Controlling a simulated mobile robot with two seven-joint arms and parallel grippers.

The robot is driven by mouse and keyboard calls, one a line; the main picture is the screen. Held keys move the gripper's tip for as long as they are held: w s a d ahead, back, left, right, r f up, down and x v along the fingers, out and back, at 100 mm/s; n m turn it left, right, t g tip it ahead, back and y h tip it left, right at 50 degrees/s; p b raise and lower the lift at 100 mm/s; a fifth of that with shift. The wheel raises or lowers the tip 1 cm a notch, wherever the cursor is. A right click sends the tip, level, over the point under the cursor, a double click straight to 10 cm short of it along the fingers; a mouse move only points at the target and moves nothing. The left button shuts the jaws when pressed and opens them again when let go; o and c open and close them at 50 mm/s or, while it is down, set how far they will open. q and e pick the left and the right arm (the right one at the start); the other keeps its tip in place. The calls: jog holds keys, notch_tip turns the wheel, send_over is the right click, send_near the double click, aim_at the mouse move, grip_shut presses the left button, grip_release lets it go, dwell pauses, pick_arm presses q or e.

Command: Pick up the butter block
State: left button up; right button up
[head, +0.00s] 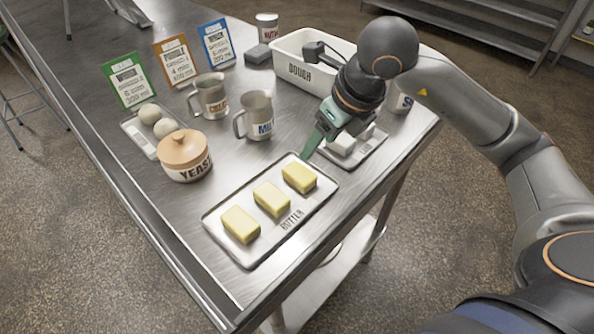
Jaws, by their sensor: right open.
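Three yellow butter blocks lie in a row on a metal tray (313,201) labelled BUTTER, near the table's front edge. The near-left block (241,224), the middle block (272,199) and the far-right block (299,177) sit apart from one another. My right gripper (308,150), with green fingers, comes in from the right. It is open, its fingertips pointing down just beyond the far-right block, by the tray's far rim. I see nothing between the fingers, and it appears apart from the butter. My left gripper is out of view.
A small tray with white blocks (342,143) stands beside my right gripper. A DOUGH bin (290,66) is behind. Coloured cards line the back left.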

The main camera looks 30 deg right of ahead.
jog(key=x, duration=0.6)
jog(key=shift+f, duration=0.3)
jog(key=shift+p+x, duration=0.75)
jog(key=shift+x, duration=2)
jog(key=shift+s+a, duration=0.1)
jog(key=shift+c, duration=0.2)
grip_shut()
